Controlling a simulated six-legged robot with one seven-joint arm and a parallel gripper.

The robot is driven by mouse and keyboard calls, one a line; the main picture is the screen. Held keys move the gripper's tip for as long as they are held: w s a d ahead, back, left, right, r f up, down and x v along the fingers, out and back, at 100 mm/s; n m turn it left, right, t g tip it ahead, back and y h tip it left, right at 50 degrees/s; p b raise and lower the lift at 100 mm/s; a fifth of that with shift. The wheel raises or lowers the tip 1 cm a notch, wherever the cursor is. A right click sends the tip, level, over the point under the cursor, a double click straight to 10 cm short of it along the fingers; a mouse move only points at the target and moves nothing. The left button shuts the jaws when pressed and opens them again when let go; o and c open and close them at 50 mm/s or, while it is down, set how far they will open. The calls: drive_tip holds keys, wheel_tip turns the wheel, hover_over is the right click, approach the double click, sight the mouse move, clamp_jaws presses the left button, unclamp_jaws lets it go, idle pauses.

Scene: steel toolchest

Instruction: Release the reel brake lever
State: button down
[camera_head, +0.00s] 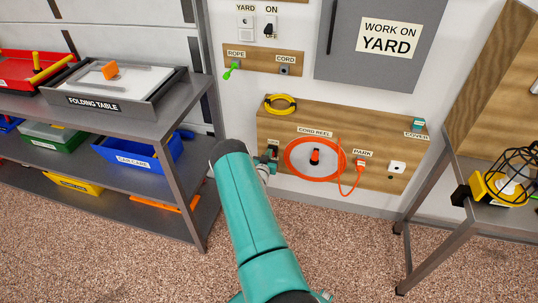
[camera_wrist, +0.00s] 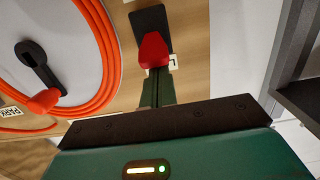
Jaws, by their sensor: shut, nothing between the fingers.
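The reel brake lever (camera_wrist: 153,48) shows in the wrist view as a red handle on a dark mounting plate, beside the cord reel. My gripper (camera_wrist: 157,80) is shut and empty, with its green fingers right at the near end of the red handle. I cannot tell whether they touch it. The cord reel (camera_wrist: 92,70) has an orange cord coiled around a pale disc and a black crank with a red knob. In the head view, the reel (camera_head: 314,172) is on a wooden board, and my gripper (camera_head: 269,161) is at its left, hiding most of the lever.
The wooden board (camera_head: 378,140) also carries a yellow coil (camera_head: 281,104) and an orange plug by the PARK label (camera_head: 362,153). A grey shelf (camera_head: 186,178) stands close left of my arm. A metal bench (camera_head: 430,195) stands at the right.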

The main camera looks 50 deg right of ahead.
drive_tip(key=shift+s+a+f+h, duration=0.1)
drive_tip(key=shift+a+f+h, duration=0.15)
drive_tip(key=shift+h, duration=0.25)
drive_tip(key=f, duration=0.1)
drive_tip(key=f+h, duration=0.1)
drive_tip(key=f+t, duration=0.1)
drive_tip(key=shift+s+a+f+h, duration=0.2)
drive_tip(key=shift+a+f+h, duration=0.1)
drive_tip(key=shift+a+h, duration=0.1)
drive_tip(key=shift+r, duration=0.1)
idle(0.4)
